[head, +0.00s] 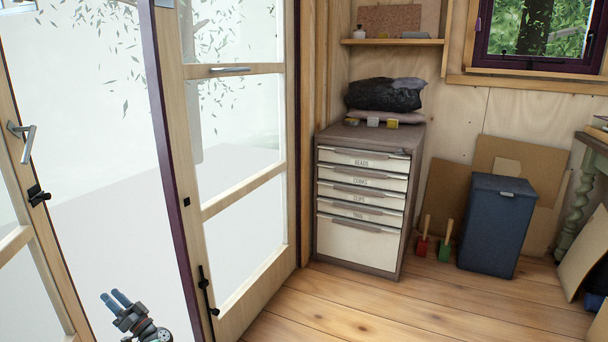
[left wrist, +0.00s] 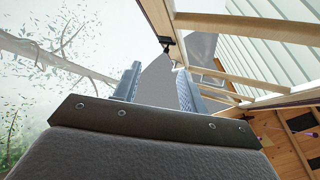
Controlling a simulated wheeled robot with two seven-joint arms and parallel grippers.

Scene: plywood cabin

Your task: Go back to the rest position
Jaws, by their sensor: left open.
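My left gripper (head: 115,299) shows low at the left in the head view, in front of the glazed doors. Its two blue-grey fingers are apart with nothing between them. In the left wrist view the open fingers (left wrist: 158,88) point toward the pale outside and a wooden door frame, and they appear empty. My right gripper is in neither view.
A glazed door (head: 235,190) stands beside my left arm, and another door edge (head: 35,235) is at the far left. The wooden floor (head: 390,315) in front is clear.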

